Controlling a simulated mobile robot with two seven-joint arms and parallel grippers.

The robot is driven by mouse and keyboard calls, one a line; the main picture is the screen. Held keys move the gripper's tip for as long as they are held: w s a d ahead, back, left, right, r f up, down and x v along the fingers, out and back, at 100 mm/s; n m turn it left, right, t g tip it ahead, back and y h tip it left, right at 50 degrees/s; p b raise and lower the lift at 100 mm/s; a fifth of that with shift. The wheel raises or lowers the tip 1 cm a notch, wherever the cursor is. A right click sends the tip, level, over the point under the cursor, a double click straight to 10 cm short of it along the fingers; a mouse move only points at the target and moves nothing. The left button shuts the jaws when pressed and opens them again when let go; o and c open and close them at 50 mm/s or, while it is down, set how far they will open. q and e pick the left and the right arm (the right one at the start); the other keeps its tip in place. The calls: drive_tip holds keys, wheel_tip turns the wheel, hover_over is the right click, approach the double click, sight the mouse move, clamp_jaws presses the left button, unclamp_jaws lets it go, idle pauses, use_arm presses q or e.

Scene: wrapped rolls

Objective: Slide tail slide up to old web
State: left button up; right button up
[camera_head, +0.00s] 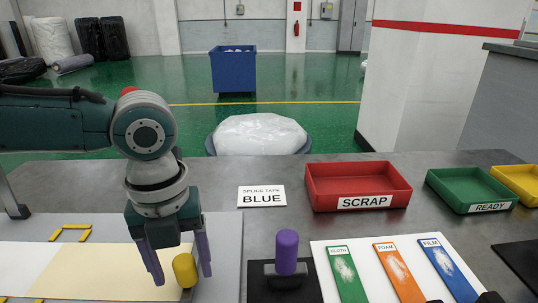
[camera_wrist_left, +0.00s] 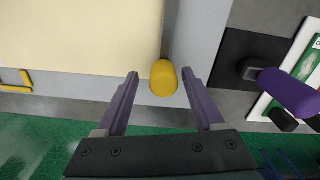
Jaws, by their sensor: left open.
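A yellow upright knob (camera_head: 184,270), which may be the tail slide's handle, stands at the right edge of a cream sheet (camera_head: 95,272) on a grey plate (camera_head: 228,235). My left gripper (camera_head: 183,277) is open, pointing down, with its purple fingers either side of the knob. In the left wrist view the knob (camera_wrist_left: 163,80) sits between the fingertips (camera_wrist_left: 160,74), with gaps on both sides. A paler sheet (camera_head: 14,268) lies left of the cream one; which is the old web I cannot tell. My right gripper is not in view.
A purple knob (camera_head: 287,252) stands on a black pad right of the plate. Beyond are a white board with cloth, foam and film strips (camera_head: 397,270), a red SCRAP tray (camera_head: 358,185), a green READY tray (camera_head: 471,188) and a SPLICE TAPE BLUE card (camera_head: 262,196). Yellow corner marks (camera_head: 72,230) lie left.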

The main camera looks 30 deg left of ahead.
use_arm(q)
wheel_tip(320, 180, up, 10)
drive_tip(key=shift+f+p, duration=0.15)
drive_tip(key=shift+p, duration=0.35)
